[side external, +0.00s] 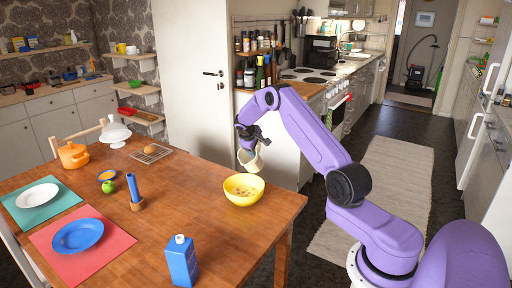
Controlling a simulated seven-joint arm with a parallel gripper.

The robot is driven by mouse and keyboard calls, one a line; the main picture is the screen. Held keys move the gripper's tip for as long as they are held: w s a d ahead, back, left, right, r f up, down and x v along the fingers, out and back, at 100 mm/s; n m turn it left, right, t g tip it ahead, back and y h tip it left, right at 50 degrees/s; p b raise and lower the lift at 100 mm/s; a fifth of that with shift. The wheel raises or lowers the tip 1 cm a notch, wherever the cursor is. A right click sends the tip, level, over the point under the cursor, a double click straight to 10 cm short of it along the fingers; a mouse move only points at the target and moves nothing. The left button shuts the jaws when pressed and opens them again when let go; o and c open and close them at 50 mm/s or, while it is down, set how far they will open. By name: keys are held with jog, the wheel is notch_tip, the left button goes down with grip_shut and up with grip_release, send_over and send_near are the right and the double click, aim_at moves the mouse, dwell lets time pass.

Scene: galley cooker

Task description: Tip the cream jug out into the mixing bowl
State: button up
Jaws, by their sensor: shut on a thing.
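The cream jug (250,160) is a small cream-coloured vessel. My gripper (250,145) is shut on it and holds it in the air, tilted, just above and behind the mixing bowl. The yellow mixing bowl (244,198) stands upright near the right end of the wooden table. Small pale and brown bits show inside the bowl. The jug is close to the bowl's back rim; I cannot tell whether they touch. No stream between jug and bowl can be made out. The jug's inside is too small to read.
On the wooden table (200,215) stand a blue carton (181,262), a blue candle (133,188), a green apple (110,187), an orange pot (73,155) and blue (78,236) and white (37,195) plates on mats. A wire rack (150,154) lies behind. Table around the bowl is clear.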

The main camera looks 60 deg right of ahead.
jog(key=shift+w+d+f+y, duration=0.1)
jog(key=shift+f+y, duration=0.25)
jog(key=shift+y, duration=0.45)
jog(key=shift+f, duration=0.15)
jog(key=shift+f+y, duration=0.5)
jog(key=shift+y, duration=0.5)
jog(key=shift+a+f+g+y, duration=0.2)
jog(key=shift+f+y, duration=0.35)
jog(key=shift+y, duration=0.2)
jog(key=shift+a+f+g+y, duration=0.2)
jog(key=shift+f+y, duration=0.3)
jog(key=shift+y, duration=0.25)
jog(key=shift+f, duration=0.2)
jog(key=shift+a+f+y, duration=0.25)
jog(key=shift+f+y, duration=0.05)
jog(key=shift+y, duration=0.2)
